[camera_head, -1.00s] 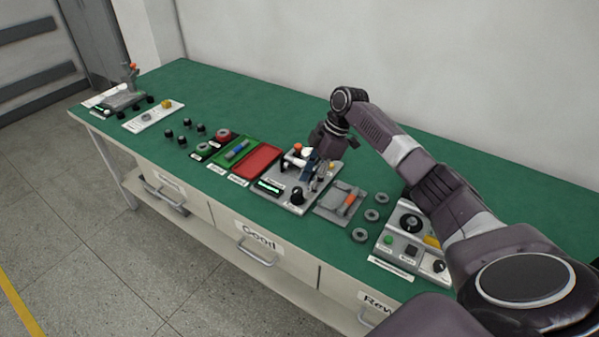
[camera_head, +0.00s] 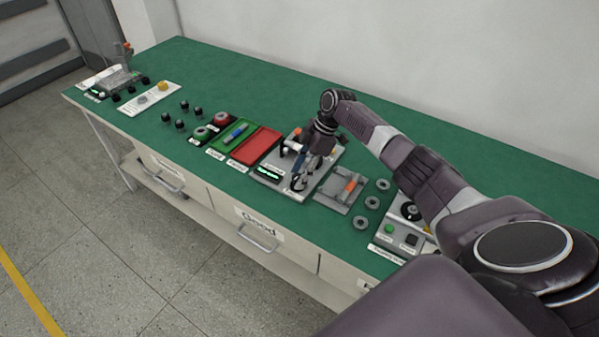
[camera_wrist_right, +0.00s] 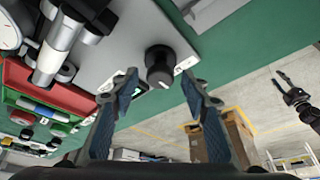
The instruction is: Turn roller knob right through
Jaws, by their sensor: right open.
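The black roller knob (camera_wrist_right: 159,66) stands on the light grey panel of the station (camera_head: 272,183) in the middle of the bench. My right gripper (camera_wrist_right: 163,84) is open. In the right wrist view its two blue-padded fingers stand on either side of the knob, with a gap on both sides. In the head view the right gripper (camera_head: 301,176) points down over the front of the station and partly hides the knob there. My left gripper is not seen in the head view.
A red tray (camera_head: 256,146) and a green tray (camera_head: 236,132) lie left of the station. A grey fixture with an orange part (camera_head: 350,186) and several grey rings (camera_head: 372,202) lie to its right. Metal rollers (camera_wrist_right: 62,45) rise close to the knob. The bench's back strip is clear.

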